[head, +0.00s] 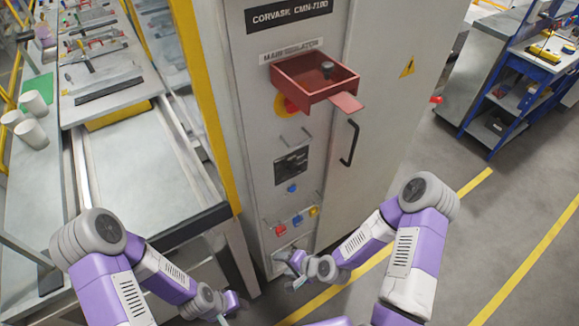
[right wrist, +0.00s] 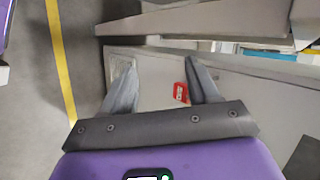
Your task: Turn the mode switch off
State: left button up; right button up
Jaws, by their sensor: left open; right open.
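The grey control cabinet (head: 262,150) stands in the middle of the head view. Its front carries a blue knob (head: 292,188) under a dark display, and a lower row with red (head: 280,230), blue (head: 297,219) and yellow (head: 314,211) controls. I cannot tell which is the mode switch; no label for it is readable. My right gripper (head: 290,270) is open, low in front of the cabinet, below the lower row. In the right wrist view its fingers (right wrist: 160,64) are apart, with a small red item (right wrist: 180,92) showing between them. My left gripper (head: 236,304) is open and empty, low and left of the cabinet.
A red tray-like box (head: 312,92) juts from the cabinet beneath the "MAIN ISOLATOR" label. A black door handle (head: 350,143) sticks out to its right. A workbench (head: 130,165) with white cups stands left. A blue cart (head: 515,95) stands right; floor between is clear.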

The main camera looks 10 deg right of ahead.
jog(key=w+d+r+m+t+p, duration=0.2)
jog(key=w+d+r+m+t, duration=0.1)
jog(key=w+r+m+t, duration=0.5)
jog(key=m+t+h, duration=0.2)
jog(key=m+t, duration=0.2)
jog(key=m, duration=0.2)
send_near(294, 169)
jog(key=w, duration=0.1)
jog(key=p+x, duration=0.1)
jog(key=x, duration=0.6)
jog(key=shift+f, duration=0.4)
jog(key=shift+d, duration=0.15)
jog(key=shift+c, duration=0.4)
jog(key=c, duration=1)
